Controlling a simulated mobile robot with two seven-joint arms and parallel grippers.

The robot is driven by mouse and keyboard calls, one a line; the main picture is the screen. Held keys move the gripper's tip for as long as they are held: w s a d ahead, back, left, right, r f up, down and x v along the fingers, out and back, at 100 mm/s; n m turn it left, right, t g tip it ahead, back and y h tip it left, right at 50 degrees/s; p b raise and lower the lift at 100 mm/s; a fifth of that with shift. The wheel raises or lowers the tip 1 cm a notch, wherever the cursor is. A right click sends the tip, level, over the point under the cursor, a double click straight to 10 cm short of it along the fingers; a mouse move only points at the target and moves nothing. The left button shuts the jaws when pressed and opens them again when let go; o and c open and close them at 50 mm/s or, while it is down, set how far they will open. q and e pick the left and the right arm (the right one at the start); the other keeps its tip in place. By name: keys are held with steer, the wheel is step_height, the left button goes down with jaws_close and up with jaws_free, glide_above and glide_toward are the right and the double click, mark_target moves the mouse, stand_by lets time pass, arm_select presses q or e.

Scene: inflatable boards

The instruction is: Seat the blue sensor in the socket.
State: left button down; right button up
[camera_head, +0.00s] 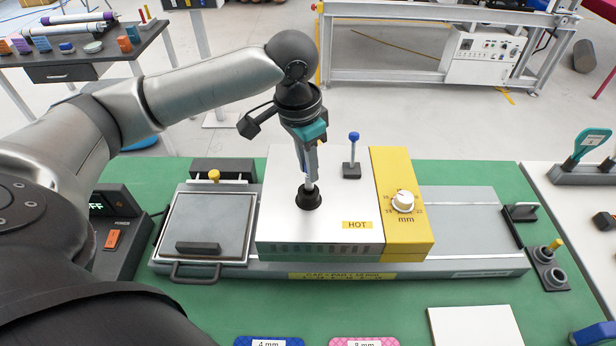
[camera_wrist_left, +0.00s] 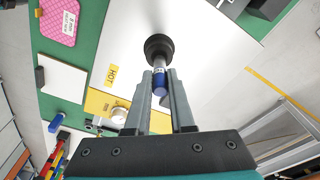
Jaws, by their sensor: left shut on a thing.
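The blue sensor (camera_wrist_left: 160,83) is a small blue cylinder with a paler end, held between the fingers of my left gripper (camera_head: 310,184). The black round socket (camera_head: 310,200) stands on top of the white housing (camera_head: 282,225). The gripper points down right over the socket. In the left wrist view the sensor's pale end meets the socket (camera_wrist_left: 158,44); how deep it sits cannot be told. In the head view the fingers mostly hide the sensor. My right gripper is not in view.
A blue-knobbed lever (camera_head: 353,150) stands right of the socket, near the yellow panel (camera_head: 394,167) with a dial (camera_head: 403,201). A grey hatch plate (camera_head: 208,225) lies left. A holder (camera_head: 550,270) at right has a yellow-topped piece and an empty hole. The green mat in front is partly clear.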

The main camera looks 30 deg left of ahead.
mark_target(309, 188)
arm_select(q)
step_height(309, 188, down, 4)
steer(key=shift+r, duration=0.25)
steer(key=shift+f, duration=0.1)
steer(key=c, duration=0.8)
jaws_free()
steer(key=r, duration=0.4)
steer(key=s+r, duration=0.1)
steer(key=r, duration=0.3)
steer(key=r+p, duration=0.1)
steer(key=r, duration=0.3)
steer(key=shift+s+a+r, duration=0.15)
steer(key=shift+a, duration=0.15)
